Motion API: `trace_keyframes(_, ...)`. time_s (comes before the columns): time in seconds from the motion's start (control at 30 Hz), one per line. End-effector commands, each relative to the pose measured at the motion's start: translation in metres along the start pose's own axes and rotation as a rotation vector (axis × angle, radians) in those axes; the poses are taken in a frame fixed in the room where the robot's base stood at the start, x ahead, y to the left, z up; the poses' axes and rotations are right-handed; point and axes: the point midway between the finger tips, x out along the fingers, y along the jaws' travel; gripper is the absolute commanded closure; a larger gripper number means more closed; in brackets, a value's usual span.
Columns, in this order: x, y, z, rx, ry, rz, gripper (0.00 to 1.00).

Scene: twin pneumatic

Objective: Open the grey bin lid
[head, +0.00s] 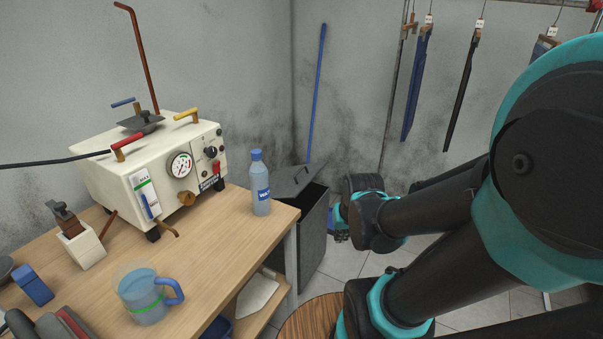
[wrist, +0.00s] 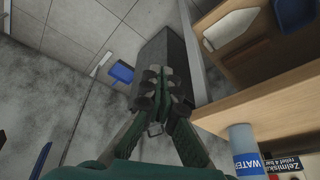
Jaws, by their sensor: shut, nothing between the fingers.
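The grey bin (head: 313,238) stands on the floor beyond the table's right end. Its grey lid (head: 291,181) looks raised at a tilt, with a dark opening in front of it and a small handle on top. My gripper (wrist: 160,76) is shut and empty in the wrist view. There, its fingers overlap the dark bin body (wrist: 163,52) and hide part of it; I cannot tell whether they touch it.
A wooden table (head: 225,245) holds a water bottle (head: 260,186) near the bin, a white machine (head: 150,170) and a blue jug (head: 145,298). A blue dustpan (wrist: 122,72) is beside the bin. A blue pole (head: 317,95) leans in the corner. A round wooden top (head: 310,320) is in front.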

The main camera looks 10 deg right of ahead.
Motion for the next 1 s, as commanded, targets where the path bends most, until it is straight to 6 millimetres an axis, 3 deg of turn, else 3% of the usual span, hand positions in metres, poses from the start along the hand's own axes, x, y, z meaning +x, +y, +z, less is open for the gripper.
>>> trace_keyframes(0.27, 0.003, -0.011, -0.027, 0.135, -0.009, -0.056, 1.0)
trace_keyframes(0.47, 0.009, -0.022, -0.059, 0.291, -0.023, -0.122, 1.0)
trace_keyframes(0.77, 0.033, -0.044, -0.147, 0.706, -0.093, -0.298, 1.0)
trace_keyframes(1.0, 0.066, -0.051, -0.222, 1.072, -0.193, -0.457, 1.0)
